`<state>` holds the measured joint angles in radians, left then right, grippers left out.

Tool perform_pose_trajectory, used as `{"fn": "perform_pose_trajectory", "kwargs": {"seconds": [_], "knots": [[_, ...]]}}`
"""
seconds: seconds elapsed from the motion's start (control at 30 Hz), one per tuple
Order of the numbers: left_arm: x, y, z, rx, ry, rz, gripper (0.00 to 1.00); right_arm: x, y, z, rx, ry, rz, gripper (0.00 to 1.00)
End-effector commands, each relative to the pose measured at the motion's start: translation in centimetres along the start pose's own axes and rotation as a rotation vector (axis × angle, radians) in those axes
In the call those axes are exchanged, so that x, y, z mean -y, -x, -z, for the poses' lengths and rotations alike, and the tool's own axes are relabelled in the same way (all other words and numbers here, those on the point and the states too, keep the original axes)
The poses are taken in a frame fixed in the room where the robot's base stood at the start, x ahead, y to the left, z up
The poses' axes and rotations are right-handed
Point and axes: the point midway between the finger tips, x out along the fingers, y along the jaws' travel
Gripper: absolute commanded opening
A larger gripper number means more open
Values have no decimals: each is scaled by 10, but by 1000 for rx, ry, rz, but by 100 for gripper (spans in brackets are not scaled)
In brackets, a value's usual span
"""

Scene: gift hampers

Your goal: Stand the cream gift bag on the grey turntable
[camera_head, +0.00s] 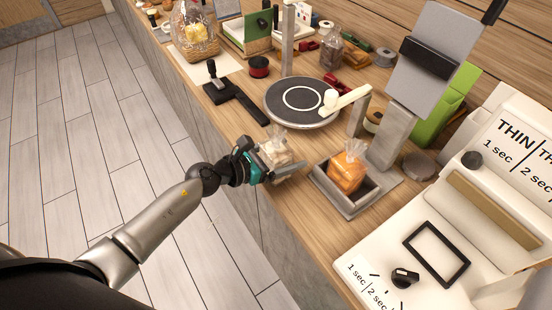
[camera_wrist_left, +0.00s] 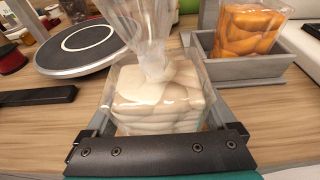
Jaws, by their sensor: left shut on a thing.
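The cream gift bag (camera_wrist_left: 160,95) is a clear bag with pale contents and a gathered top. My left gripper (camera_head: 282,165) is shut on the cream gift bag, which also shows in the head view (camera_head: 274,151). In the left wrist view the bag stands upright between the fingers (camera_wrist_left: 155,125). The grey turntable (camera_head: 279,109) is a round dark disc with a white ring, behind the bag, and it also shows in the left wrist view (camera_wrist_left: 60,62). The bag is apart from it. Nothing stands on the ring. My right gripper does not show.
A grey tray (camera_head: 346,207) holds an orange bag (camera_head: 347,170) just right of my gripper. A cream arm (camera_head: 350,99) reaches over the turntable's right edge. A white sealing machine (camera_head: 500,170) stands at right.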

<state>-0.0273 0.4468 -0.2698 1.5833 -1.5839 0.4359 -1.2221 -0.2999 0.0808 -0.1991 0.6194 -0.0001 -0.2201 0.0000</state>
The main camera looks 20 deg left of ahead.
Motion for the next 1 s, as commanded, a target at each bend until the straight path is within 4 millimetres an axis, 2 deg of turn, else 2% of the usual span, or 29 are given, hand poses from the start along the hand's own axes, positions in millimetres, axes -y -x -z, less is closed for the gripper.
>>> {"fn": "perform_pose_trajectory", "kwargs": {"seconds": [0.03,0.3,0.33,0.73,0.87,1.0], "knots": [[0,0,0,0,0,0,56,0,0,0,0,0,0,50],[0,0,0,0,0,0,26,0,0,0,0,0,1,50],[0,0,-1,1,-1,-1,24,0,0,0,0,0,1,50],[0,2,-8,2,-3,0,24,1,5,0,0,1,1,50],[-1,6,-21,1,-4,0,24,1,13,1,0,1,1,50],[-1,13,-44,2,-5,0,24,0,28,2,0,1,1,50]]}}
